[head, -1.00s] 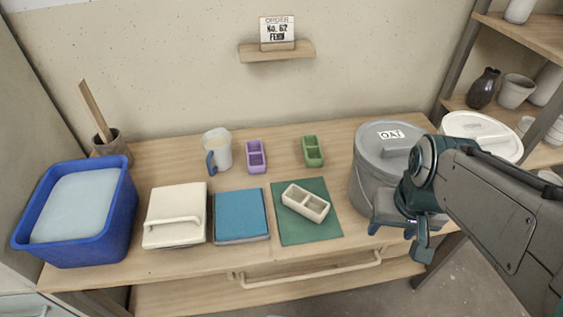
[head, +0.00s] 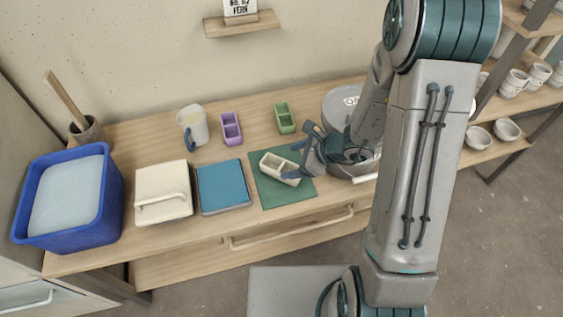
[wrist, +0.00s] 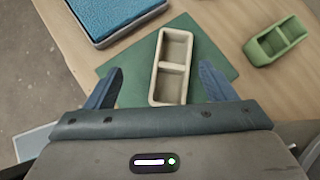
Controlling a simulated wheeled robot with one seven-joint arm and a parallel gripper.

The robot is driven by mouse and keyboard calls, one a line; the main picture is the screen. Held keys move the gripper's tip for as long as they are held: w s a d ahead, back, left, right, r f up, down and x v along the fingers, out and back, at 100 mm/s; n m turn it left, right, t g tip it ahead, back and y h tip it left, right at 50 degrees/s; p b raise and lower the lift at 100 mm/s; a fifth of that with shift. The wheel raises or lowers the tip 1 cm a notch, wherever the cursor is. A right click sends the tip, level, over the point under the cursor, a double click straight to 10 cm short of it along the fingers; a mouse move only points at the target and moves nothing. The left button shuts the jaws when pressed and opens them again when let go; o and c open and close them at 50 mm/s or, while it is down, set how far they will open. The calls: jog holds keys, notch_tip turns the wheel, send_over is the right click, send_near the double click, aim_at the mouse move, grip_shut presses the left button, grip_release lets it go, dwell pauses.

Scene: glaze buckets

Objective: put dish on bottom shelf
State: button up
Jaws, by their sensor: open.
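A cream dish with two compartments (head: 281,167) lies on a dark green mat (head: 284,194) on the table. It also shows in the wrist view (wrist: 174,68), lying lengthwise ahead of my gripper. My gripper (head: 306,158) is at the dish's right end in the head view. In the wrist view my gripper (wrist: 160,82) is open, one finger on each side of the dish's near end, with gaps between. A shelf rack (head: 490,150) stands at the right; its lower board carries white bowls (head: 492,133). My arm hides part of the rack.
A purple dish (head: 231,128) and a green dish (head: 285,118) stand behind the mat. A grey bucket (head: 340,105) is right of the mat, partly hidden by my arm. A blue sponge pad (head: 224,184), a cream lidded box (head: 162,190) and a blue tub (head: 70,200) are left.

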aim_at(281, 165)
jog(key=f+m, duration=0.1)
jog(key=m, duration=0.1)
jog(key=w+d+f, duration=0.1)
jog(key=shift+w+f+m+t+h, duration=0.1)
jog(key=shift+f+m+t+h, duration=0.2)
jog(key=shift+m+t, duration=0.1)
jog(key=shift+w+a+f, duration=0.1)
jog(key=shift+a+f, duration=0.05)
jog(key=shift+f, duration=0.1)
jog(key=shift+x, duration=3.45)
jog(key=shift+c, duration=0.4)
jog(key=c, duration=1.4)
jog(key=shift+c, duration=0.2)
jog(key=shift+r+p, duration=0.15)
jog(key=shift+p, duration=0.15)
